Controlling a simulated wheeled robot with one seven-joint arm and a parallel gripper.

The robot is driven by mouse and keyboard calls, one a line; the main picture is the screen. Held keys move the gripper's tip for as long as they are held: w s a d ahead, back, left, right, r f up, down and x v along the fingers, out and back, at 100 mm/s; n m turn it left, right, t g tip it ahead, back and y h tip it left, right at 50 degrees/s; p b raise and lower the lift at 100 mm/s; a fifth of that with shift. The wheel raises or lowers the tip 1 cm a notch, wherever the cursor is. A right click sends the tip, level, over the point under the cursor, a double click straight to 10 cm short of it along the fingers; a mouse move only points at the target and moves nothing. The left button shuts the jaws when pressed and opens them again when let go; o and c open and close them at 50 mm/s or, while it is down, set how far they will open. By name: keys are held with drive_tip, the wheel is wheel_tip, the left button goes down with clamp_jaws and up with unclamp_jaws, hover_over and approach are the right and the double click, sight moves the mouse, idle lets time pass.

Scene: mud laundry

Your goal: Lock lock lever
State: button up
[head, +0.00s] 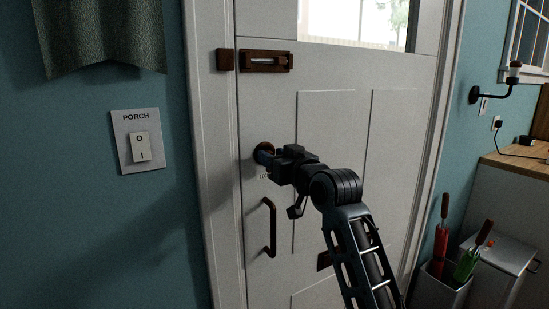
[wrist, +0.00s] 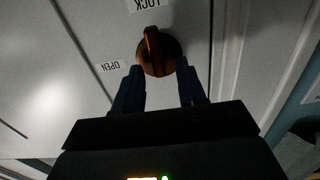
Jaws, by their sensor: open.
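The lock lever (wrist: 152,48) is a brown thumb-turn on a round brown base, set on the white door (head: 325,125). In the wrist view its ridge runs nearly upright, in line with the LOCK label (wrist: 150,4); the OPEN label (wrist: 111,66) lies to its lower left. Both labels appear upside down there. My gripper (wrist: 161,74) is open, with its dark fingertips on either side of the lower part of the lever's base. Contact cannot be told. In the head view my gripper (head: 264,157) is at the door and mostly covers the lever's base.
A brown slide bolt (head: 265,61) is above the lever and a brown pull handle (head: 270,228) below it. A porch switch (head: 139,146) is on the blue wall at left.

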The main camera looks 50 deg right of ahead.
drive_tip(key=b+v, duration=0.1)
drive_tip(key=v, duration=0.6)
drive_tip(key=shift+s, duration=0.4)
drive_tip(key=shift+a, duration=0.1)
drive_tip(key=s+a+f+g+y, duration=0.1)
drive_tip(key=s+a+f, duration=0.65)
drive_tip(key=f, duration=0.25)
drive_tip(key=s+a+f+y, duration=0.1)
drive_tip(key=s+a+f, duration=0.5)
drive_tip(key=a+f, duration=0.3)
drive_tip(key=s+a+f+n+y, duration=0.1)
drive_tip(key=s+a, duration=0.2)
drive_tip(key=s, duration=0.9)
drive_tip(key=s+a+f+n+g+y, duration=0.1)
drive_tip(key=s+a+n+y, duration=0.1)
drive_tip(key=s, duration=1)
drive_tip(key=shift+s+a+f+g, duration=0.25)
drive_tip(key=shift+a+g, duration=0.05)
drive_tip(key=shift+a, duration=0.55)
